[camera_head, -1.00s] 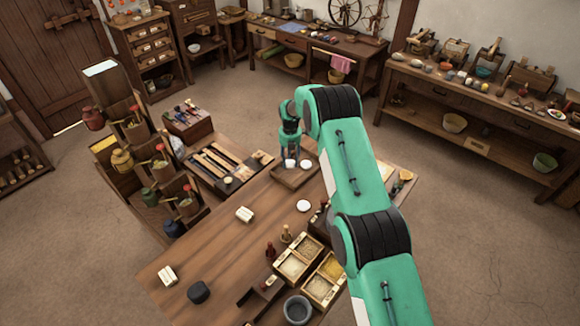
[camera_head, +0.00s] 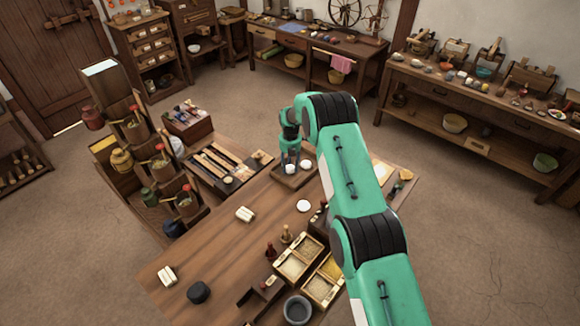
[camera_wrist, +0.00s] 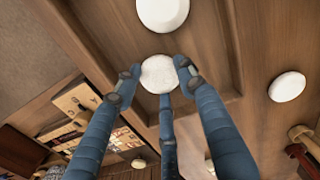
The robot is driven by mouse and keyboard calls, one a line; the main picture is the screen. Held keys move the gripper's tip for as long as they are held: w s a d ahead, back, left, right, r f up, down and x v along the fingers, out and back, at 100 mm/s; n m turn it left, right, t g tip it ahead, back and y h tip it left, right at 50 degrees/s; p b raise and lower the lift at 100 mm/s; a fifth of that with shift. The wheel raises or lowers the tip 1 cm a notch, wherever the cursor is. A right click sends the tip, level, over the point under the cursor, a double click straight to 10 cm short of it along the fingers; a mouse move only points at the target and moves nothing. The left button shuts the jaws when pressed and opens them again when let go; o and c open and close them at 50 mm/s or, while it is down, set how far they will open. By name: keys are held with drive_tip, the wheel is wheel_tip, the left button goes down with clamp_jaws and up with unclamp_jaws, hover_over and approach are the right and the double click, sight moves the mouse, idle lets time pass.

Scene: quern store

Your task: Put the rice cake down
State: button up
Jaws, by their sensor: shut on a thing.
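My gripper (camera_head: 289,160) is shut on a rice cake, a small round white speckled piece (camera_wrist: 158,76). In the wrist view its blue fingers (camera_wrist: 158,88) close around the cake's sides. The held cake also shows in the head view (camera_head: 290,169), low over the wooden tray (camera_head: 287,184). Whether it touches the tray floor I cannot tell. Another white round piece (camera_head: 306,164) lies in the tray, just right of the held one; it shows at the top of the wrist view (camera_wrist: 162,12).
A white round piece (camera_head: 304,205) lies on the table outside the tray. A rack of long tools (camera_head: 224,168) stands left of the tray. Boxes of grain (camera_head: 294,266) sit towards the front.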

sight(290, 167)
drive_tip(key=o, duration=1.1)
drive_tip(key=shift+f, duration=0.1)
drive_tip(key=shift+r+p, duration=0.55)
drive_tip(key=shift+r, duration=5.6)
